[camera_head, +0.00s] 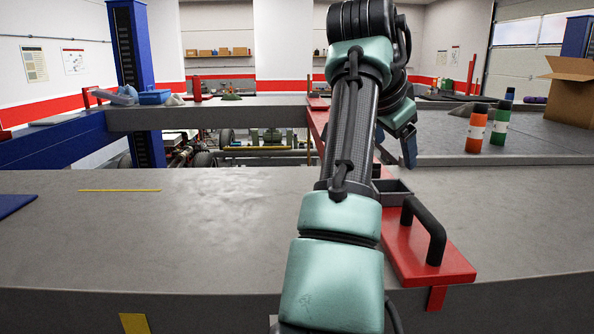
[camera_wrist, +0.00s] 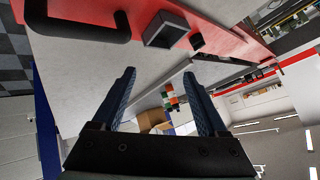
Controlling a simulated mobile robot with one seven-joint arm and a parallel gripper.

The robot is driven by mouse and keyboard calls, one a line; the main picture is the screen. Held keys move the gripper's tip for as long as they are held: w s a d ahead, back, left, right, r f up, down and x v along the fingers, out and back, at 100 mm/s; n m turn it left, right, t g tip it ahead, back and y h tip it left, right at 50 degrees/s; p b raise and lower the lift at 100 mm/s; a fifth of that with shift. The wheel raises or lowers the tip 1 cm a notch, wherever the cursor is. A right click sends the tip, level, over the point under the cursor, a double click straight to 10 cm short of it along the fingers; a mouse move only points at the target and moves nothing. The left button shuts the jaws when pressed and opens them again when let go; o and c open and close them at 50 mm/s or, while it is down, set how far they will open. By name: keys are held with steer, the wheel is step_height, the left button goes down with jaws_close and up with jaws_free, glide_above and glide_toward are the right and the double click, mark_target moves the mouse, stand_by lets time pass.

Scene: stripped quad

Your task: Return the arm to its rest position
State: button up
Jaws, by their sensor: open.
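My arm stretches up through the middle of the head view and bends over at the top. My gripper (camera_wrist: 159,73) shows in the wrist view with its two dark blue fingers wide apart and nothing between them. In the head view a dark blue finger (camera_head: 409,152) points down behind the forearm, over the far side of the grey work surface. The arm covers part of the red tray (camera_head: 428,255) with its black handle (camera_head: 432,222). The handle also shows in the wrist view (camera_wrist: 80,30), top left, apart from the fingers.
A small dark open box (camera_head: 394,188) stands behind the handle. An orange bottle (camera_head: 477,130), a green bottle (camera_head: 499,125) and an open cardboard box (camera_head: 572,92) stand on the right-hand bench. A blue post (camera_head: 134,80) rises at left. The grey surface (camera_head: 180,225) left of the arm is mostly clear.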

steer(key=s+a+r+n+t, duration=0.55)
steer(key=r+t, duration=0.25)
steer(key=t, duration=0.3)
steer(key=s+a+r+n+t+y, duration=0.2)
steer(key=s+a+t, duration=0.1)
steer(key=s, duration=0.4)
steer(key=s+a+r+n+t+y, duration=0.1)
steer(key=s+a+r+n+t, duration=0.15)
steer(key=s, duration=0.45)
steer(key=s+a+r+n+t+y, duration=0.2)
steer(key=s+a+r+t, duration=0.15)
steer(key=s, duration=0.35)
step_height(320, 180, down, 18)
steer(key=s+b, duration=0.1)
steer(key=b, duration=1.6)
steer(key=shift+a+f+n+b, duration=0.15)
steer(key=shift+a+n+b, duration=0.15)
steer(key=shift+a+b, duration=0.1)
steer(key=shift+s, duration=0.1)
